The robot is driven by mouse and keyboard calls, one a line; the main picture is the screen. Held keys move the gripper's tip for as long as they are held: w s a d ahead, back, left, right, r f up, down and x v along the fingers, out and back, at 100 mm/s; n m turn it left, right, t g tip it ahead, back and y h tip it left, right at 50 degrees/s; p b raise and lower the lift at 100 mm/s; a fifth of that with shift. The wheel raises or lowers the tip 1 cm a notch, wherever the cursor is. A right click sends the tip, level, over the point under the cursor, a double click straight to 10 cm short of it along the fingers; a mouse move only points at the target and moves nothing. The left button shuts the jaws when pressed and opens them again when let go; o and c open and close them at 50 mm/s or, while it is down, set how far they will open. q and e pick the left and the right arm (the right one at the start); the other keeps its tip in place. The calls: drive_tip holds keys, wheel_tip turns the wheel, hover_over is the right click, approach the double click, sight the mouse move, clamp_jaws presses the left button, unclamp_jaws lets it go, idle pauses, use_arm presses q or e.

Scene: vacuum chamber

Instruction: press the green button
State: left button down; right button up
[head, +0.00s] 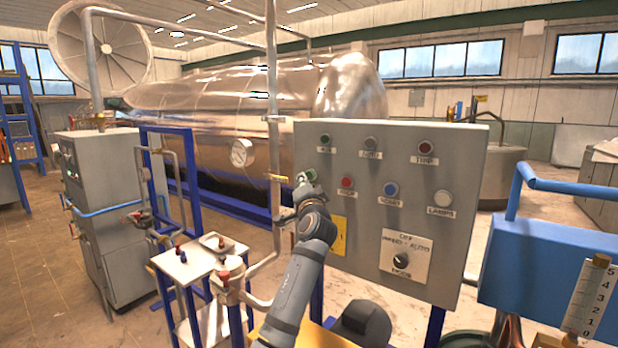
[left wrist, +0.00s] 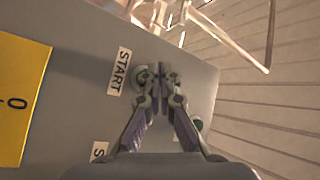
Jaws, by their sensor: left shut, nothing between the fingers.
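The green button (head: 311,174) is at the left edge of the grey control panel (head: 468,165), in the row below the top lamps. In the left wrist view a button (left wrist: 141,77) stands beside the START label (left wrist: 119,72), partly hidden by the fingers. My left gripper (head: 302,184) is shut and empty, its tips right at the green button. In the left wrist view the closed tips (left wrist: 161,72) overlap the button's edge. I cannot tell whether they touch it.
A red button (head: 347,183), a blue button (head: 391,189) and a white button (head: 443,198) sit to the right. A rotary knob (head: 401,260) is below. A pipe (head: 272,120) runs upright left of the panel. A small white table (head: 188,270) stands at lower left.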

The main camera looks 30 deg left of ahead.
use_arm(q)
drive_tip(key=shift+w, duration=0.15)
idle(0.4)
drive_tip(key=shift+w, duration=0.3)
drive_tip(key=shift+w+b, duration=0.35)
drive_tip(key=shift+w, duration=0.05)
idle(0.7)
drive_tip(key=shift+s, duration=0.85)
drive_tip(key=shift+s, duration=0.1)
drive_tip(key=s+p, duration=0.1)
drive_tip(key=s, duration=0.3)
drive_tip(key=shift+s+a, duration=0.15)
drive_tip(key=shift+s, duration=0.2)
idle(0.7)
